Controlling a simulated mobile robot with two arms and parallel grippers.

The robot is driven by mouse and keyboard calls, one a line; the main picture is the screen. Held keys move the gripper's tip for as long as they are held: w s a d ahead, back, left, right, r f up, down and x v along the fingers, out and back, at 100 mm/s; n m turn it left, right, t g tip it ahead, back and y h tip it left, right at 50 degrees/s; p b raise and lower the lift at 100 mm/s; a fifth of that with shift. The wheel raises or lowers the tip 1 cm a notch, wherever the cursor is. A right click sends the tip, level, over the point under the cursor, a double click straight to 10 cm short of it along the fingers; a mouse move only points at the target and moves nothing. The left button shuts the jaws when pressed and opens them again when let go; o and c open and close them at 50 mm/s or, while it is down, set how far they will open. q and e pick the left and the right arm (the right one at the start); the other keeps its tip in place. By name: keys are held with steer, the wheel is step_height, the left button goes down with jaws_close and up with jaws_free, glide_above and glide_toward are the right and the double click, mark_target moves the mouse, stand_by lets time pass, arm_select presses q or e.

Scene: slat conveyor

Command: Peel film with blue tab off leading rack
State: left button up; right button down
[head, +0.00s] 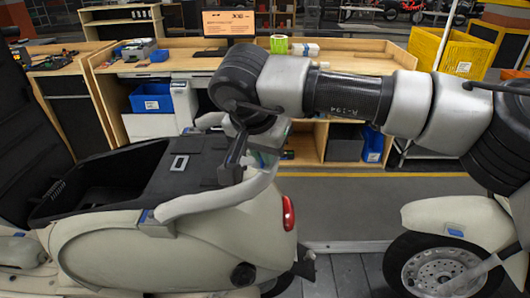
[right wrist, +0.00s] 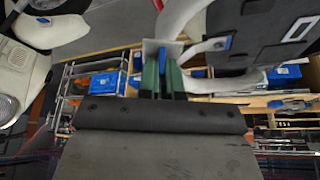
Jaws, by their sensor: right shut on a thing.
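The leading scooter's cream body (head: 180,250) stands at the left of the head view. Its pale grey tubular rack (head: 215,198) curves around the tail and shows as pale tubes in the right wrist view (right wrist: 182,18). My right gripper (head: 260,160) is over the rack's rear end. How much film touches the rack is unclear. My left gripper is not in view.
A second cream scooter (head: 455,218) follows at the right, with its front wheel (head: 440,270) near. A wooden workbench (head: 340,58) with blue bins (head: 150,98) stands behind, and a yellow crate (head: 445,52) at the back right. Floor lies between bench and scooters.

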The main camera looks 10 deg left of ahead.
steer(key=shift+s+r, duration=0.15)
steer(key=shift+r, duration=0.35)
steer(key=shift+r, duration=0.1)
steer(key=s+p+v, duration=0.1)
steer(key=p+v, duration=0.2)
steer(key=v, duration=0.4)
steer(key=shift+s+d+r, duration=0.15)
steer(key=shift+s+d, duration=0.05)
steer(key=shift+d, duration=0.55)
